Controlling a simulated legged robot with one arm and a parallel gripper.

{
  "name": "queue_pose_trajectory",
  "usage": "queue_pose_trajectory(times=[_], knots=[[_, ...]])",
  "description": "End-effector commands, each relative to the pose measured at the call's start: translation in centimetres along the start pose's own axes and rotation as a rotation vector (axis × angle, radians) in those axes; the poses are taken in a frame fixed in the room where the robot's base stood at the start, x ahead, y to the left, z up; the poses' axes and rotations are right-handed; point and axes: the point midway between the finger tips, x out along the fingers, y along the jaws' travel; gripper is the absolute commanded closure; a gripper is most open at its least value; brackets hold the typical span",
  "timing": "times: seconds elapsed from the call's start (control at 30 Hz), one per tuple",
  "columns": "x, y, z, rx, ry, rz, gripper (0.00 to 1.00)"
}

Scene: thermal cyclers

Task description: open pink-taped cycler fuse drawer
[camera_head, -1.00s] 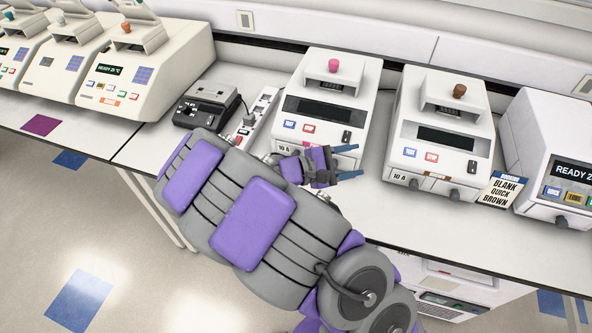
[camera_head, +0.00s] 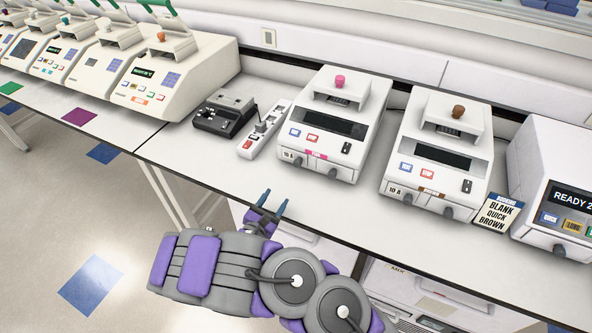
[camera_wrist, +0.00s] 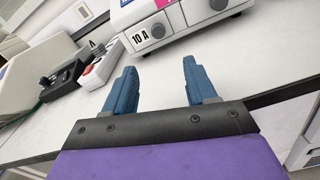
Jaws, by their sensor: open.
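The pink-taped cycler (camera_head: 331,124) is a white box with a pink knob on its lid, standing on the bench in the head view. Its pink tape (camera_head: 316,154) is on the lower front, beside a "10 A" label (camera_head: 289,156) and above dark round knobs. The wrist view shows its lower front, with the "10 A" label (camera_wrist: 139,38) beside a grey round knob (camera_wrist: 158,30).
A brown-knobbed cycler (camera_head: 437,150) stands to the right, with a "BLANK QUICK BROWN" card (camera_head: 499,213) beside it. A power strip (camera_head: 263,132) and a black device (camera_head: 224,114) are to the left. Bare bench lies before the pink-taped cycler.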

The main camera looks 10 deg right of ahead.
Motion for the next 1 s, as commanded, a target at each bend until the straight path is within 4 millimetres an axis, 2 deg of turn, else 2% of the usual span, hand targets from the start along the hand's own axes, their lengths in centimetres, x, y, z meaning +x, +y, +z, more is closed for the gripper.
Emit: queue_pose_trajectory(times=[0.4,0.6,0.8,1.0], knots=[[8.7,-0.7,0.2,0.007,0.000,-0.009,0.44],[12.2,-0.6,0.2,0.006,-0.002,-0.007,0.44],[14.4,-0.2,0.1,0.002,-0.004,-0.002,0.44],[15.3,-0.2,0.2,0.001,-0.004,-0.002,0.44]])
